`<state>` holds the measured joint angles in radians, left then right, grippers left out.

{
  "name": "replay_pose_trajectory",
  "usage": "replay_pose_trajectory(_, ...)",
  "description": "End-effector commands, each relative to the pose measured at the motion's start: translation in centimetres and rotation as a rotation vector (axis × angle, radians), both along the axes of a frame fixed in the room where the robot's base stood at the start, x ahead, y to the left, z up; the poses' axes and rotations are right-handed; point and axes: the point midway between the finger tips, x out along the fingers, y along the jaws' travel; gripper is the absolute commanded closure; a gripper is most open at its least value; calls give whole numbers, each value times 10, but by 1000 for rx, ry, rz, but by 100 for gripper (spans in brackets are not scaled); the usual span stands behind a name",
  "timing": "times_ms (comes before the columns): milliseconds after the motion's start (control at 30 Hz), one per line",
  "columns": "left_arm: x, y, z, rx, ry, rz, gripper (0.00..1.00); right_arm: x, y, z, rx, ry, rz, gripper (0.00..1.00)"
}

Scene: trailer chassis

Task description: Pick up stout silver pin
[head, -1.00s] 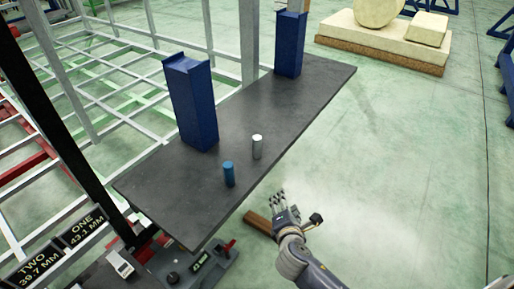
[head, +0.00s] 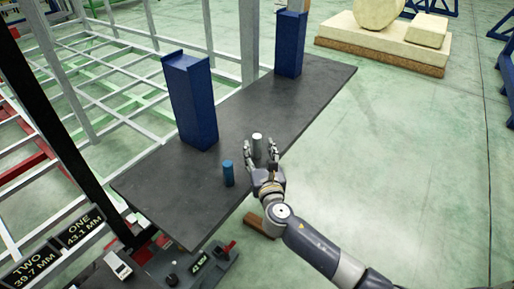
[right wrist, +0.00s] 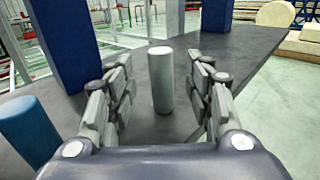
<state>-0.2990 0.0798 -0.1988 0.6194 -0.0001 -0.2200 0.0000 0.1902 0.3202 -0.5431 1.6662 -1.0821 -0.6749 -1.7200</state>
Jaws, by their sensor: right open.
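The stout silver pin (head: 257,139) stands upright on the dark table (head: 310,95). In the right wrist view the silver pin (right wrist: 160,80) stands between the spread fingers, with a gap on each side. My right gripper (head: 262,150) is open, with its fingers reaching in over the table's near edge around the pin. The open fingers also show in the right wrist view (right wrist: 165,100). In the head view the fingers partly hide the pin's lower part. My left gripper is not in view.
A blue pin (head: 228,173) stands upright just left of my right gripper. Two blue posts, a near one (head: 191,105) and a far one (head: 290,42), stand on the table behind. A caliper (head: 118,264) lies at the lower left. The table's right part is clear.

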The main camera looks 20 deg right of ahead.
Motion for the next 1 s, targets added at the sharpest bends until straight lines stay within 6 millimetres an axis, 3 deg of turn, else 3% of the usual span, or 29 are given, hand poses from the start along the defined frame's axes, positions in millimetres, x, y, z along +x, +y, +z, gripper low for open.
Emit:
replay_pose_trajectory(300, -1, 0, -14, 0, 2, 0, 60, 42, -6, 7, 1, -2, -1, 52)
replay_pose_trajectory(600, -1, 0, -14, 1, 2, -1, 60, 47, -7, 9, 2, -1, -1, 52)
replay_pose_trajectory(667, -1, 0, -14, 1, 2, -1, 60, 47, -7, 9, 2, -1, -1, 61)
replay_pose_trajectory(833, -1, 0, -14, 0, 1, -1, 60, 47, -7, 9, 1, -1, -1, 100)
replay_pose_trajectory(1000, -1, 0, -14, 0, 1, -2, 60, 47, -7, 10, 1, -3, -1, 100)
